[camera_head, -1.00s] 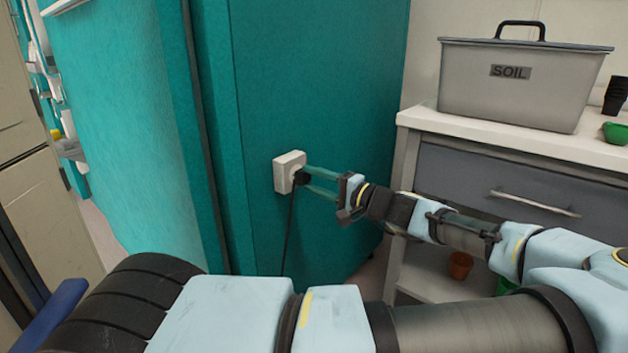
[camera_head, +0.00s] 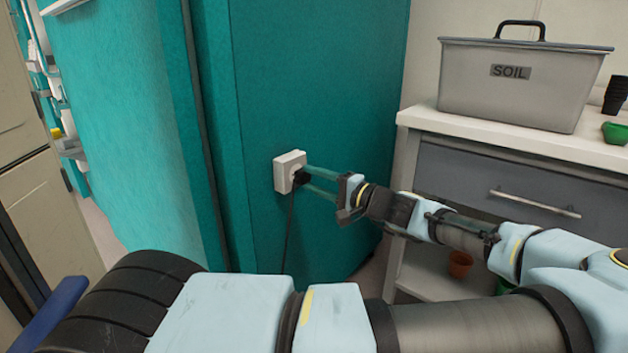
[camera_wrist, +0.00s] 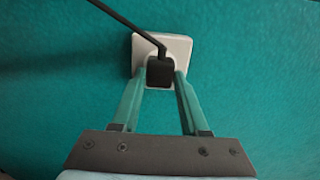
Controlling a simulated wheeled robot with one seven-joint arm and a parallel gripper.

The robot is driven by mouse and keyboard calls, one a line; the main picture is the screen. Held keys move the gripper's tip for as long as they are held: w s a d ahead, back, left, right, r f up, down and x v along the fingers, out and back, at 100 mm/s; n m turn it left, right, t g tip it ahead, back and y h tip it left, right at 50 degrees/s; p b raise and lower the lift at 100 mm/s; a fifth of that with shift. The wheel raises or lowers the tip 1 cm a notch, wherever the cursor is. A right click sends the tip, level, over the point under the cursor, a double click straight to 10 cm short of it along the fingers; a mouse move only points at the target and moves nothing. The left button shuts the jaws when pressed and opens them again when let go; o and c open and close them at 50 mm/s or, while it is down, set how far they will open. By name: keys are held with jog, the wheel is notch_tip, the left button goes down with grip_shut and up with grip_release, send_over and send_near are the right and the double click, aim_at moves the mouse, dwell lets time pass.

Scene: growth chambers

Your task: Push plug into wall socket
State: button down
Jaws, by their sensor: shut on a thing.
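The wall socket (camera_head: 289,170) is a white square box on the teal wall; it also shows in the wrist view (camera_wrist: 181,48). The black plug (camera_head: 301,177) is at the socket's face, and in the wrist view the plug (camera_wrist: 160,72) covers the socket's centre. Whether its pins are fully in is hidden. My gripper (camera_head: 306,179) has its two teal fingers closed on the sides of the plug, and the gripper also shows in the wrist view (camera_wrist: 161,78). A black cord (camera_head: 289,235) hangs down from the plug.
A grey soil bin (camera_head: 522,88) stands on a white-topped cabinet (camera_head: 500,150) at the right. A brown pot (camera_head: 460,264) sits on the low shelf below. A green bowl (camera_head: 615,132) is at the right edge. The teal wall around the socket is clear.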

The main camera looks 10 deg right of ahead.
jog(key=shift+w+a, duration=0.35)
jog(key=shift+w, duration=0.05)
jog(key=shift+c, duration=1.7)
grip_release()
jog(key=v, duration=1.1)
jog(key=shift+w, duration=0.1)
